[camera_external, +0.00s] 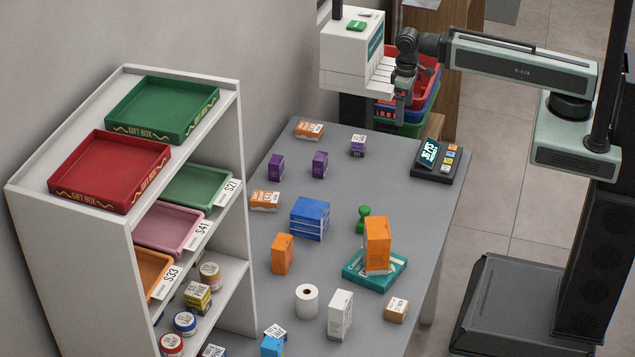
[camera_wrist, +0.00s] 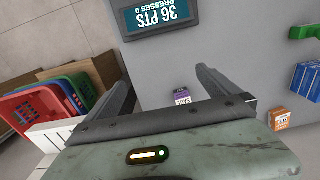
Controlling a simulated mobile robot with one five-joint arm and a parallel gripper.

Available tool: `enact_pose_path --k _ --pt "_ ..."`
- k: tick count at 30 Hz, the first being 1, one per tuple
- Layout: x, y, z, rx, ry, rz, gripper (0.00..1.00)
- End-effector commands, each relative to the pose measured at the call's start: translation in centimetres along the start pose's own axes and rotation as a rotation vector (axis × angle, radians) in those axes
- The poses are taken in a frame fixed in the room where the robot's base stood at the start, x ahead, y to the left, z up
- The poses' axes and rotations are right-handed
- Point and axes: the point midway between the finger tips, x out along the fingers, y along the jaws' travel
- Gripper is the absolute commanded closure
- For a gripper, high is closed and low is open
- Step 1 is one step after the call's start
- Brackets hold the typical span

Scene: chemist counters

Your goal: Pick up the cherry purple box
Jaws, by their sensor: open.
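Three small purple boxes stand on the grey table in the external view: one at the left (camera_external: 276,166), one in the middle (camera_external: 320,164), and one with a pale top (camera_external: 357,145) nearest my gripper. Their print is too small to tell which is cherry. My gripper (camera_external: 401,108) is open, pointing down above the table's far edge, right of all three. In the wrist view, its fingers (camera_wrist: 160,78) are spread and empty. A small purple box with a white label (camera_wrist: 181,97) shows beyond and below them, partly hidden by the gripper body.
Orange boxes (camera_external: 309,131) stand near the purple ones. A score device (camera_external: 437,161) sits at the table's right edge. Stacked baskets (camera_external: 424,84) and a white drawer unit (camera_external: 345,62) are behind the gripper. A shelf (camera_external: 240,150) borders the left.

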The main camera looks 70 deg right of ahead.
Motion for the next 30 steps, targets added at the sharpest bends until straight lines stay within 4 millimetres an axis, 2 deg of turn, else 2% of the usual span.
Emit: enact_pose_path --k 2,4,5,14,26,27,28,30 --pt "0.0 0.0 0.0 0.000 0.000 0.000 0.03" --pt "0.0 0.0 0.0 0.000 0.000 0.000 0.22" --pt "0.0 0.0 0.0 0.000 0.000 0.000 0.27" --pt "-0.1 0.0 0.0 0.000 0.000 0.000 0.27" --pt "-5.6 0.0 0.0 0.000 0.000 0.000 0.27" --pt "-5.3 0.0 -0.2 0.001 0.005 0.002 0.27" --pt "-3.9 -0.2 -0.8 0.004 0.022 0.010 0.27" --pt "-2.7 -0.4 -2.0 0.010 0.057 0.027 0.27"
